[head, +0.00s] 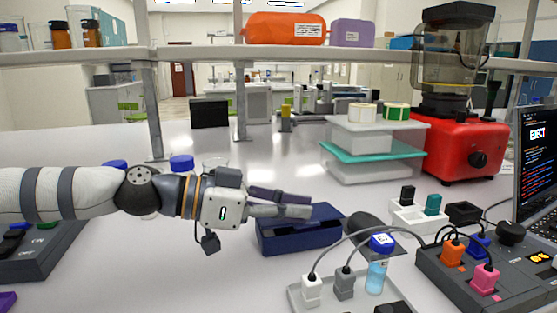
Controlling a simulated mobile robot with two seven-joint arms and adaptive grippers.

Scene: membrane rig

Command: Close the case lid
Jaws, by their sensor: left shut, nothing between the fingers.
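The dark blue case (300,238) sits on the white bench near the middle of the head view. My left gripper (308,204) comes in from the left, with its fingers shut and empty over the top of the case. The fingers and hand cover part of the case's top and back edge. I cannot tell how far the lid is open, or whether the fingertips touch it. My right gripper is not in view.
Right of the case are a dark rounded object (368,230), a bottle with a blue cap (377,272) and a tray with plugs and cables (345,290). A control box (480,272) and red blender (463,150) stand further right. A shelf (200,53) crosses above.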

